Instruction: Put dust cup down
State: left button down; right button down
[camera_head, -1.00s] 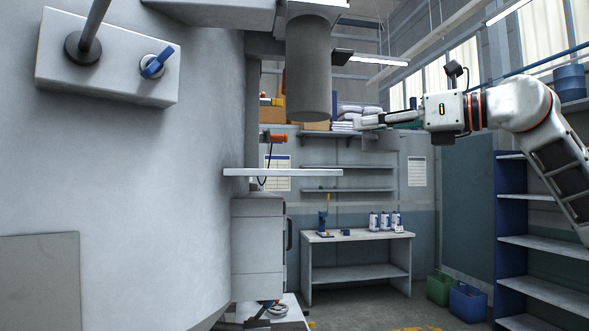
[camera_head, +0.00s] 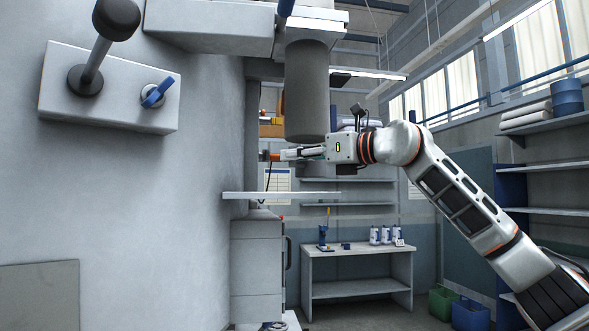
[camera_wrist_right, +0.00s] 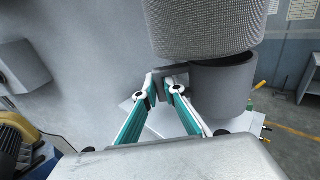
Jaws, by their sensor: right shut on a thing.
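The dust cup (camera_wrist_right: 222,88) is a dark grey round cup in the right wrist view, just right of my right gripper's fingertips. My right gripper (camera_wrist_right: 163,84) is shut on a small grey tab at the cup's left side. In the head view my right gripper (camera_head: 287,154) points left, just below the hanging dark cylinder (camera_head: 307,92). My left gripper is not in view.
A thin white shelf (camera_head: 275,195) juts from the large grey machine (camera_head: 150,220) below the gripper. A control box with a black lever and a blue knob (camera_head: 158,91) is at the upper left. A workbench (camera_head: 357,249) with bottles stands behind. Blue-sided shelving (camera_head: 511,225) is at the right.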

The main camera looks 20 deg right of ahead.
notch_tip(320, 180, down, 3)
jog(key=shift+d+f, duration=0.15)
jog(key=shift+f, duration=0.05)
jog(key=shift+f+b, duration=0.2)
jog(key=shift+b, duration=0.1)
jog(key=c, duration=2.1)
grip_release()
jog(key=shift+c, duration=0.2)
jog(key=shift+r, duration=0.1)
